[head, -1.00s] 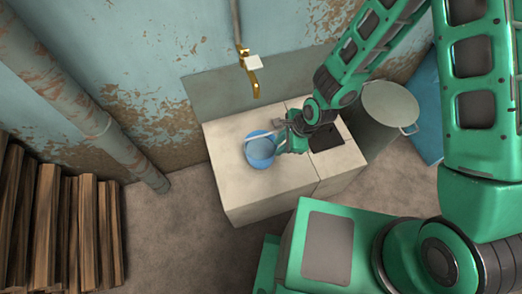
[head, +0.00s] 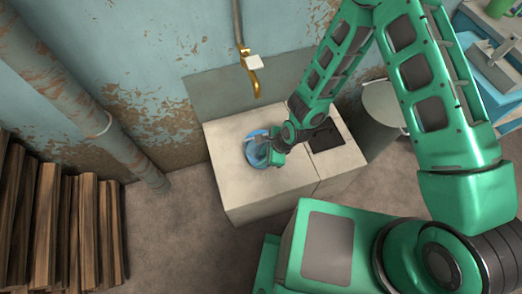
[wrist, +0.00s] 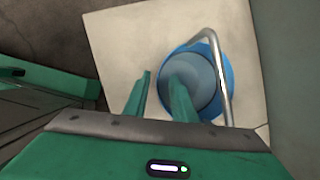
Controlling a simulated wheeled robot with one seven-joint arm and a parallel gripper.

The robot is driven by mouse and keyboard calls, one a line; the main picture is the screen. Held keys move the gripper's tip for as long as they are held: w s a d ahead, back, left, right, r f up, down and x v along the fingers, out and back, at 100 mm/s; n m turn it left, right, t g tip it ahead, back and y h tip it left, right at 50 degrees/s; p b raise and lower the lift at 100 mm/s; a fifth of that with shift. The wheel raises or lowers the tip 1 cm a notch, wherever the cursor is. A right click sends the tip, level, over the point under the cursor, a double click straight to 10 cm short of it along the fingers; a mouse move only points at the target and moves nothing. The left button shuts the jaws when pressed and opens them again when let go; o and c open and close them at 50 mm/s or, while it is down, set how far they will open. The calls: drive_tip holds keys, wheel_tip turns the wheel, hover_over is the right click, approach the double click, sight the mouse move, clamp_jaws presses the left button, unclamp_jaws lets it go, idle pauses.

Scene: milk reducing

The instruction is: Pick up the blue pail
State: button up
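The blue pail (head: 250,154) stands on the pale counter, partly hidden by my gripper (head: 264,151) in the head view. In the wrist view the pail (wrist: 203,72) is seen from above, with a grey-blue interior. Its pale metal handle (wrist: 219,80) stands up and crosses the pail's right side. The right finger overlaps the pail's left part, and the left finger lies left of the rim. The handle is right of both fingers. I cannot tell whether anything touches.
The pale counter (head: 240,198) has a dark recessed basin (head: 327,137) on its right. A brass tap (head: 253,86) hangs on the wall behind. A large grey pot (head: 385,105) stands right of the counter. Wooden planks (head: 60,215) lean at left. The counter's left part is clear.

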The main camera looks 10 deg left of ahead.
drive_tip(key=shift+x, duration=1.4)
drive_tip(key=shift+w, duration=0.1)
drive_tip(key=shift+c, duration=0.3)
clamp_jaws()
drive_tip(key=shift+r, duration=0.1)
